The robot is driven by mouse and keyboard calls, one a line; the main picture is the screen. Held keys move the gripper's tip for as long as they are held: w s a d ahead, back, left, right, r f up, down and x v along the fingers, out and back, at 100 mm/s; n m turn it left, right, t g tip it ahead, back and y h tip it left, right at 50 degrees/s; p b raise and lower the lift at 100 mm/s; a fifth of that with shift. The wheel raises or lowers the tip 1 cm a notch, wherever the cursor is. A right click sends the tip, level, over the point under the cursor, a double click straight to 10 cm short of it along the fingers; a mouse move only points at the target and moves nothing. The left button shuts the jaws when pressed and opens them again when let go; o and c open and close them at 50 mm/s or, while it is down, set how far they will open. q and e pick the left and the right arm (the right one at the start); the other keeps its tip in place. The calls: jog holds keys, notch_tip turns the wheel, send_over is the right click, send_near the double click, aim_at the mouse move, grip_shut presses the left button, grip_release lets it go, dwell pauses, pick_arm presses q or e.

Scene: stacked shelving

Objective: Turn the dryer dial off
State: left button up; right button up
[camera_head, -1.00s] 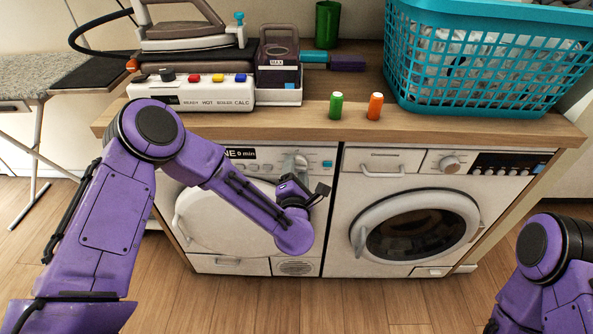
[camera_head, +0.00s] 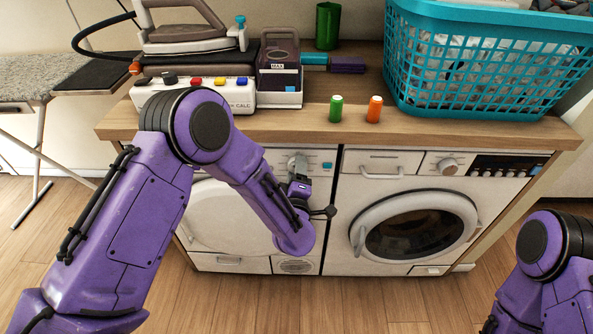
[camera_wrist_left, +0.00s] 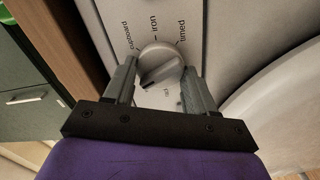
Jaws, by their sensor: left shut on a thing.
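The dryer (camera_head: 215,215) is the white machine at the left under the wooden counter, partly covered by my left arm. Its round grey dial (camera_head: 298,161) is on the top panel; it also shows in the left wrist view (camera_wrist_left: 160,62). Labels "cupboard", "iron" and "timed" show around it; a small label below it is too unclear to read. My left gripper (camera_head: 300,178) is at the dial, with one finger on each side of it, shut on it. The left wrist view shows both fingers (camera_wrist_left: 160,84). My right gripper is out of view.
A second white machine (camera_head: 345,235) with a dark round door stands to the right. On the counter (camera_head: 440,128) are a green bottle (camera_head: 336,109), an orange bottle (camera_head: 374,109), a teal basket (camera_head: 480,75), an iron (camera_head: 190,35) and its white control base (camera_head: 240,93).

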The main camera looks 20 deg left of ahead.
pick_arm(q)
jog(key=m, duration=0.4)
jog(key=shift+d+m+p, duration=0.1)
jog(key=shift+m+p, duration=0.3)
jog(key=shift+s, duration=0.1)
jog(key=o, duration=1)
jog(key=shift+o, duration=0.2)
jog(key=v, duration=1)
jog(key=shift+s+b, duration=0.25)
jog(key=shift+b, duration=0.15)
jog(key=shift+d, duration=0.1)
